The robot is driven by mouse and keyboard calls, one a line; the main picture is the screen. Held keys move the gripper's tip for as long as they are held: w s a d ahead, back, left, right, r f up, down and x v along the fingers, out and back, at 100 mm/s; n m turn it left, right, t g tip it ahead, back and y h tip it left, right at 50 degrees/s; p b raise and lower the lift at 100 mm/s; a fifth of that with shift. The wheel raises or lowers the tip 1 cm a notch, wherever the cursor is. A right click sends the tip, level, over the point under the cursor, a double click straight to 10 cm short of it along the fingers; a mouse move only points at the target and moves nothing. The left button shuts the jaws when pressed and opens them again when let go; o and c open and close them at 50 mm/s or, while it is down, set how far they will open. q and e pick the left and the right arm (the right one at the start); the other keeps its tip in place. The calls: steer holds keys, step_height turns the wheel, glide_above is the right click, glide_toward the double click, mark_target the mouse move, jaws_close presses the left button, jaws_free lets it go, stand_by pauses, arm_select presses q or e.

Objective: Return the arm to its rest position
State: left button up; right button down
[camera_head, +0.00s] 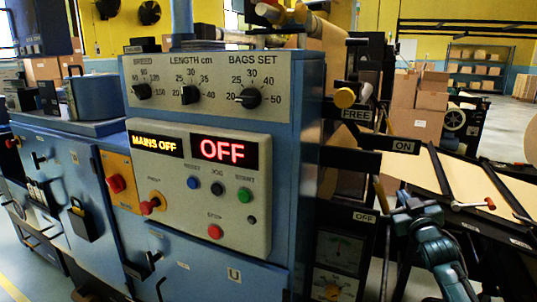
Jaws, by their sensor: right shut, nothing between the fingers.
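My right arm (437,252) comes up from the bottom right edge in teal and dark grey. My right gripper (405,198) is at its upper end, shut and empty. It is in front of the machine's right side, near the OFF label (364,217) and below the ON label (403,147). I cannot tell whether it touches the lever parts beside it. My left gripper is not in view.
A blue machine (295,200) fills the left and middle. Its control panel (222,195) shows MAINS OFF and a red OFF. A kraft paper web (470,185) and a red-tipped lever (475,205) lie to the right. Cardboard boxes (420,100) stand behind.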

steer(key=s+a+f+g+y, duration=0.1)
steer(key=s+a+f+g, duration=0.1)
steer(key=s+a+f, duration=0.4)
steer(key=s+a+f+n+g+y, duration=0.1)
steer(key=s+f, duration=0.3)
steer(key=f, duration=0.5)
steer(key=s+a+f+g+y, duration=0.1)
steer(key=s+a+f+g, duration=0.1)
steer(key=s+a+f, duration=0.35)
steer(key=s+a+f+g+y, duration=0.1)
steer(key=s+a+f, duration=0.3)
steer(key=s, duration=0.8)
steer(key=s+a+f+m+g, duration=0.1)
steer(key=s+a+f, duration=0.3)
steer(key=s, duration=0.8)
steer(key=shift+f+g+y, duration=0.4)
steer(key=shift+f+g, duration=0.05)
steer(key=shift+g, duration=0.35)
